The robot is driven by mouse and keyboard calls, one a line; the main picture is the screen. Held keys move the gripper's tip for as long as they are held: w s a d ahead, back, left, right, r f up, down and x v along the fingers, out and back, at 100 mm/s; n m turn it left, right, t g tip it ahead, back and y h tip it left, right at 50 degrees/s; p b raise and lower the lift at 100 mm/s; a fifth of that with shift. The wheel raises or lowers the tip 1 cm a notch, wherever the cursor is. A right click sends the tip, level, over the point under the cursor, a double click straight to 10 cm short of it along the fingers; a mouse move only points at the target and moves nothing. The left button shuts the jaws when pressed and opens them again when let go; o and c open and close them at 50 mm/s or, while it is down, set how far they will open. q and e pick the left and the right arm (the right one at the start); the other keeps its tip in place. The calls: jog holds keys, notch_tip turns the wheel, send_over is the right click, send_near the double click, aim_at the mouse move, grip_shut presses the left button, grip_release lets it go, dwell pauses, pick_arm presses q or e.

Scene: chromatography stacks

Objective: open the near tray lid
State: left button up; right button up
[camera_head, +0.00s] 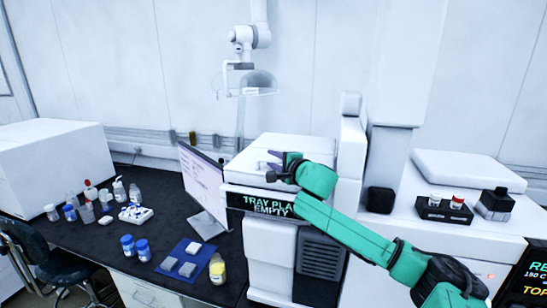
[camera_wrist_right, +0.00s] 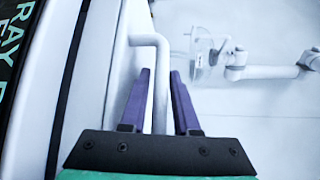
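The white tray lid (camera_head: 300,142) lies flat on top of the white instrument in the middle of the head view and looks closed. A dark label (camera_head: 262,203) on the instrument's front reads "TRAY PLA… EMPTY", partly hidden by my right arm. My right gripper (camera_head: 275,160) is at the lid's front. In the right wrist view, a white bent bar handle (camera_wrist_right: 160,75) stands between the two purple fingers of the gripper (camera_wrist_right: 160,78). The fingers are apart, with a gap visible on the handle's right side; contact on the left is unclear. My left gripper is not in view.
A monitor (camera_head: 205,185) stands left of the instrument. Bottles and a blue mat (camera_head: 172,272) lie on the dark bench. A white arm with a clear hood (camera_head: 247,82) hangs behind. Another white unit with a dark vial rack (camera_head: 444,208) stands on the right.

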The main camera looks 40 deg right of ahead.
jog(key=shift+f, duration=0.1)
grip_shut()
dwell(1.2)
